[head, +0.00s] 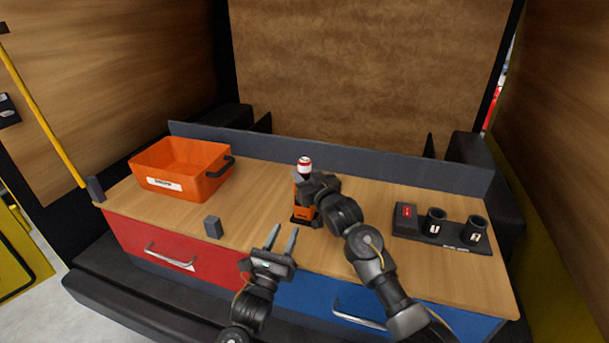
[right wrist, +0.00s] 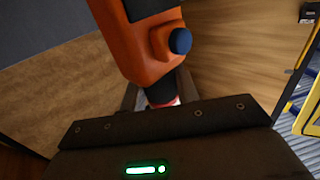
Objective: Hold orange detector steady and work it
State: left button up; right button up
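The orange detector (head: 301,196) stands upright on the worktop, on a dark foot, with a red and white top (head: 304,164). In the right wrist view the detector (right wrist: 132,45) shows its orange body and a blue round button (right wrist: 180,41). My right gripper (head: 314,190) is at the detector's right side in the head view. In the right wrist view its fingers (right wrist: 158,93) show on both sides of the detector's narrow end; whether they press on it is unclear. My left gripper (head: 281,239) is open and empty, in front of the detector and lower left of it.
An orange bin (head: 184,166) with a dark handle stands at the worktop's left. A small grey block (head: 213,227) is near the front edge. A dark holder (head: 440,230) with a red patch and two cups is on the right. The wood between bin and detector is clear.

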grip_shut()
jog(key=o, duration=0.8)
grip_release()
jog(key=v, duration=1.2)
jog(key=shift+d, duration=0.1)
